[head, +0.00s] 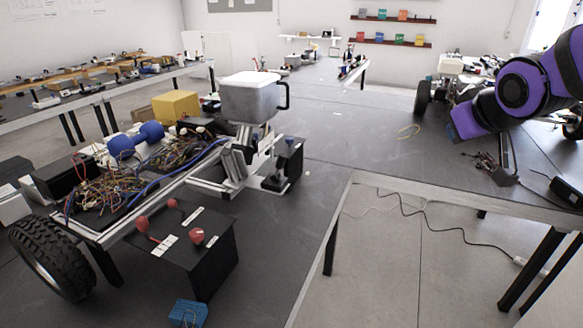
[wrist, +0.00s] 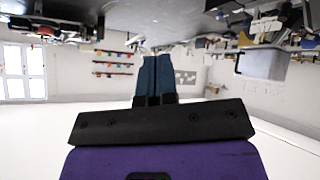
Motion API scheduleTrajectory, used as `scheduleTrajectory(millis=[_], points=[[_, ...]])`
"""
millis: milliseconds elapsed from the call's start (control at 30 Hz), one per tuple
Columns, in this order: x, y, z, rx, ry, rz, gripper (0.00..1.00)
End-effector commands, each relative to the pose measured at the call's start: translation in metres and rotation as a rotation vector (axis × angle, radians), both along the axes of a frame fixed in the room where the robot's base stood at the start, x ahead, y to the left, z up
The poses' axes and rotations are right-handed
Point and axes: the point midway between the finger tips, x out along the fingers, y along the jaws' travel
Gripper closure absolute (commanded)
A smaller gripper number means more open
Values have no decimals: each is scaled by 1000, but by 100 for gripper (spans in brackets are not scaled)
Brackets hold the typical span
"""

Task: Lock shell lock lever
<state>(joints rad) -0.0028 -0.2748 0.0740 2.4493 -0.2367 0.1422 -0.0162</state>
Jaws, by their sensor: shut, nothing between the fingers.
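A black box (head: 190,262) stands beside the chassis in the head view. Three red-knobbed levers sit on its top: one at the left (head: 142,224), one at the back (head: 172,203) and one at the right (head: 197,236). White labels lie by them, too small to read, so I cannot tell which is the shell lock lever. My gripper (wrist: 154,78) shows in the wrist view with its blue fingers together and empty. In the head view my purple arm (head: 525,90) is at the upper right, far from the levers. My fingertips are not clear there.
The chassis (head: 120,215) carries tangled wires, blue dumbbells (head: 135,139), a yellow box (head: 176,106) and a grey container (head: 250,97). A black tyre (head: 49,259) stands at its left. A blue block (head: 188,313) lies at the front. Open floor (head: 390,260) separates the tables.

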Motion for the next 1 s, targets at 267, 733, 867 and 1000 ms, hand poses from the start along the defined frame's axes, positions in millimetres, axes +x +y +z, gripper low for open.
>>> scheduleTrajectory(millis=[267, 733, 867, 1000], points=[[63, 32, -31, -3, -119, 156, 100], [132, 101, -96, 110, -318, 434, 100], [141, 121, -116, 169, -372, 504, 100], [147, 142, -138, 244, -428, 573, 100]])
